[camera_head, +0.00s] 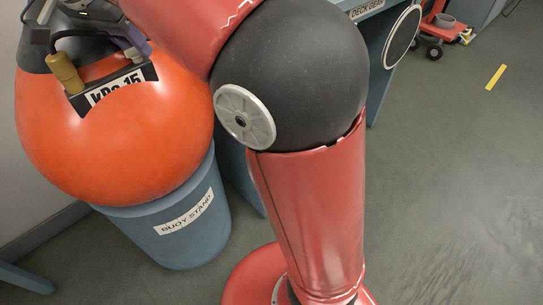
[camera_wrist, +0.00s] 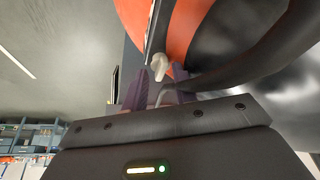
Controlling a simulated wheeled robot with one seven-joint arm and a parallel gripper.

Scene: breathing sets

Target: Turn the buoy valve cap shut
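The orange buoy (camera_head: 120,150) sits on a blue stand at the left of the head view; its orange side (camera_wrist: 215,15) also shows at the top of the wrist view. A brass-coloured cylindrical fitting (camera_head: 65,73), which looks like the valve cap, stands at the left end of the buoy's label plate (camera_head: 120,88). My gripper (camera_wrist: 160,82) is close to the buoy's top, its purple fingers apart. A small pale knob (camera_wrist: 159,66) shows between and beyond them; I cannot tell whether it is the same fitting. I see no grip on it.
The stand (camera_head: 180,232) is labelled BUOY STAND. A dark curved handle or hose (camera_wrist: 250,65) passes close to my fingers in the wrist view. A blue bench (camera_head: 378,50) is behind my red arm.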

